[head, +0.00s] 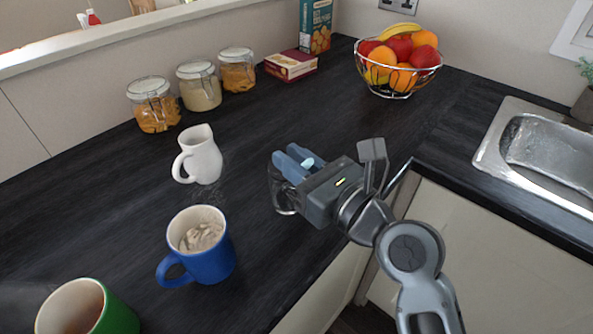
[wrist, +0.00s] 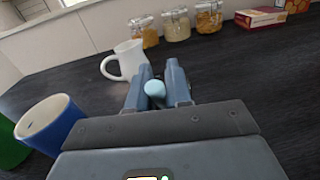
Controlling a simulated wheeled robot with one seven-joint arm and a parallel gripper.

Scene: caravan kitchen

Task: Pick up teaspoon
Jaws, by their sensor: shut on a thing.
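My gripper (head: 287,161) is above the counter near its front edge, right of the white jug. It is shut on a small pale-blue rounded piece (head: 308,163), which looks like the end of the teaspoon's handle. In the wrist view the same piece (wrist: 154,88) sits between the two blue-grey fingers (wrist: 155,76). The rest of the teaspoon is hidden by the gripper. A clear glass (head: 284,199) stands just below the gripper, partly covered by it. I cannot tell whether the spoon is inside the glass.
A white jug (head: 203,158), a blue mug (head: 208,262) with pale contents and a green mug (head: 116,311) stand to the left. Jars (head: 199,90) line the wall. A fruit basket (head: 396,80) stands behind, with a sink (head: 547,150) at right.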

